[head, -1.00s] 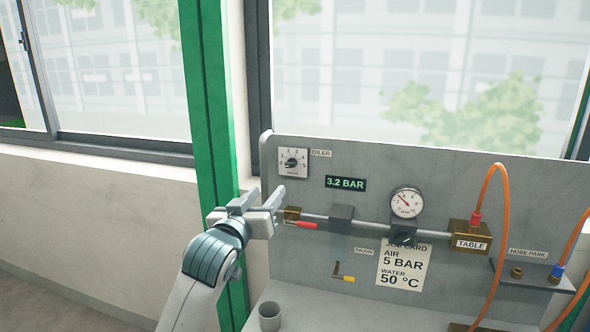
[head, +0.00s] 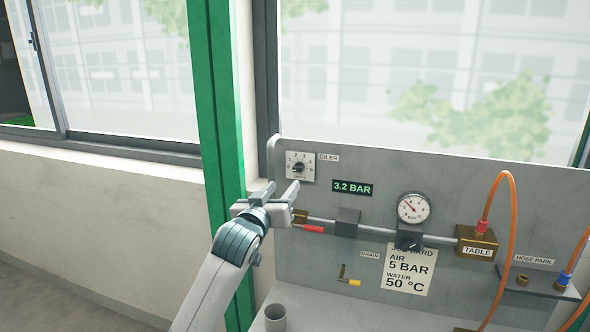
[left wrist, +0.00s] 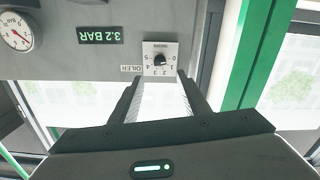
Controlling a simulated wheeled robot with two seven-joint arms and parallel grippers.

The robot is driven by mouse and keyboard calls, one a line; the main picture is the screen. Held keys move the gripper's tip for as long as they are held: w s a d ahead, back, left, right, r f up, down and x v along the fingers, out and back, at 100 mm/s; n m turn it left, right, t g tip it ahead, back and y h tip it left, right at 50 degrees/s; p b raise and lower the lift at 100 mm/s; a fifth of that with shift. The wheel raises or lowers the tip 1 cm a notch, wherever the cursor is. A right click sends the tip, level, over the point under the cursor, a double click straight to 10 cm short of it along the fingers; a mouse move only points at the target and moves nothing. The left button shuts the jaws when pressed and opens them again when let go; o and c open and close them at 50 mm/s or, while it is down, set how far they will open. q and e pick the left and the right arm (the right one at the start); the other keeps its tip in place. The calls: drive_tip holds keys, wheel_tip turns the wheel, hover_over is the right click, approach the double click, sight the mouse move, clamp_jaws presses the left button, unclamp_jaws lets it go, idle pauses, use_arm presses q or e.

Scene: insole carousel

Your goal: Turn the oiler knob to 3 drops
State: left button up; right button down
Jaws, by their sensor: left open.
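The oiler knob (head: 298,168) is a small black knob on a white numbered dial plate (head: 304,177) at the upper left of the grey panel, beside the OILER label (head: 328,158). In the left wrist view the knob (left wrist: 160,60) shows upside down, just beyond and between the fingertips. My left gripper (head: 281,190) is open and empty, below and slightly left of the dial in the head view. In the left wrist view its two fingers (left wrist: 159,77) are spread apart, with nothing between them. The exact knob setting is too small to read surely. My right gripper is out of view.
A 3.2 BAR display (head: 352,188), a round gauge (head: 413,208) and a pipe with a red-handled valve (head: 313,229) lie right of the gripper. Orange hoses (head: 511,215) hang at the right. A grey cup (head: 275,318) stands below. A green post (head: 222,150) is left of the panel.

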sight(297, 170)
use_arm(q)
drive_tip(key=p+x, duration=0.3)
drive_tip(key=x, duration=0.6)
drive_tip(key=shift+w+d, duration=0.1)
drive_tip(key=shift+w, duration=0.2)
drive_tip(key=shift+w+d+p, duration=0.25)
drive_tip(key=shift+w+p, duration=0.1)
drive_tip(key=shift+w, duration=0.3)
drive_tip(key=shift+f, duration=0.1)
drive_tip(key=c, duration=1.1)
